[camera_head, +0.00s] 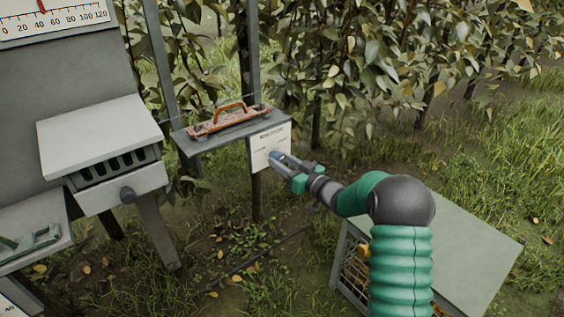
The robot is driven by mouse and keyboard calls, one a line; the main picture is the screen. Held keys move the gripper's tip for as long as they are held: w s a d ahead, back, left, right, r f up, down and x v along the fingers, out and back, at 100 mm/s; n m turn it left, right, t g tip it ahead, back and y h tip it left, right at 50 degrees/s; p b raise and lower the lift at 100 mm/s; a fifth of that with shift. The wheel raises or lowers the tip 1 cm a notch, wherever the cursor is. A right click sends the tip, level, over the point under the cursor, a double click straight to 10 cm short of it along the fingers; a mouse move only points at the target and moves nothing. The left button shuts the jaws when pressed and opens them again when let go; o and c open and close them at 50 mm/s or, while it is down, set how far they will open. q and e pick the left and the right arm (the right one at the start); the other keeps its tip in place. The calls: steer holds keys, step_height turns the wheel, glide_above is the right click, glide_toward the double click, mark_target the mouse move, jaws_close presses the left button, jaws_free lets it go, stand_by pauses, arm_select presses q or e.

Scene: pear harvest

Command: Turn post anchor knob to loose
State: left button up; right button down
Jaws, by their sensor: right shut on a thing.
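The post anchor shows as a pale labelled plate (261,150) on the front of a small grey shelf. The print on the plate is too small to read. My right gripper (277,161) reaches in from the lower right to the lower right part of the plate. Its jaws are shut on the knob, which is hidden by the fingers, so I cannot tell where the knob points. My left gripper is not in view.
An orange-handled tool (228,119) lies on the shelf (198,143). A grey box with a slotted front and a dark knob (128,194) stands to the left. A lidded crate (470,250) holding yellow fruit stands at lower right. Foliage fills the back.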

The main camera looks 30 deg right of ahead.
steer(key=shift+n, duration=0.3)
steer(key=n, duration=0.2)
steer(key=shift+r+n, duration=0.1)
steer(key=shift+n, duration=0.2)
steer(key=n+b, duration=0.1)
steer(key=n, duration=0.2)
steer(key=shift+n+g, duration=0.3)
steer(key=n+b, duration=0.1)
steer(key=n, duration=0.2)
steer(key=shift+h+b, duration=0.35)
steer(key=shift+h, duration=0.05)
steer(key=n+b, duration=0.2)
steer(key=n, duration=0.1)
steer(key=shift+a+f+n, duration=0.1)
steer(key=shift+f+n, duration=0.1)
steer(key=shift+n, duration=0.1)
steer(key=shift+a+f+n+h+b, duration=0.1)
steer(key=shift+n+h+b, duration=0.3)
steer(key=shift+n+b, duration=3.05)
steer(key=shift+a+f+n+h+b, duration=0.1)
steer(key=shift+n+h+b, duration=0.3)
steer(key=shift+n+b, duration=3)
steer(key=shift+m+b, duration=0.25)
steer(key=shift+b, duration=0.05)
